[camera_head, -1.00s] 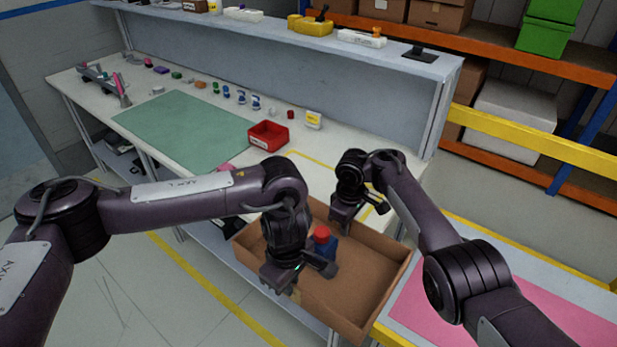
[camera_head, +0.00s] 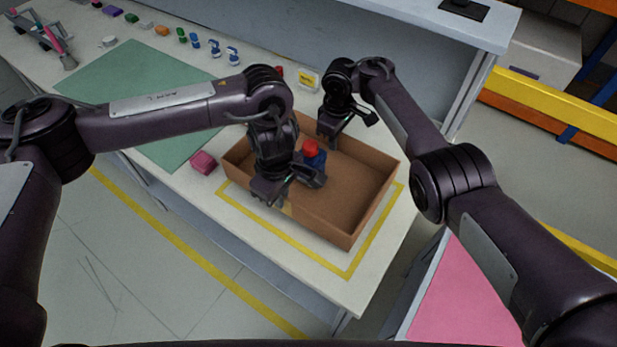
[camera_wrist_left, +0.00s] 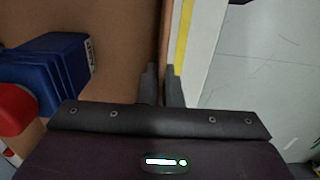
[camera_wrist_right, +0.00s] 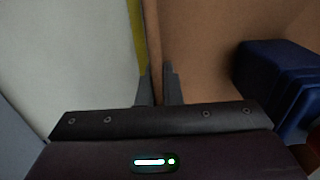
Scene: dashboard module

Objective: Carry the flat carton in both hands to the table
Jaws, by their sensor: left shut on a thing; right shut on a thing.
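The flat brown carton (camera_head: 330,230) is over the white table (camera_head: 345,295), largely inside a yellow outline (camera_head: 262,222). I cannot tell whether its bottom touches the tabletop. My left gripper (camera_head: 282,198) is shut on the carton's near wall; that wall also shows between the fingers (camera_wrist_left: 162,85) in the left wrist view. My right gripper (camera_head: 330,140) is shut on the far wall, seen between its fingers (camera_wrist_right: 158,85) in the right wrist view. A blue item with a red top (camera_head: 312,155) is inside the carton, partly hidden by my left gripper.
A pink block (camera_head: 204,163) lies left of the carton, beside a green mat (camera_head: 140,75). A small yellow-labelled box (camera_head: 306,80) and several small parts stand behind. A grey panel (camera_head: 400,45) rises at the back. A pink-topped surface (camera_head: 465,300) is at the lower right.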

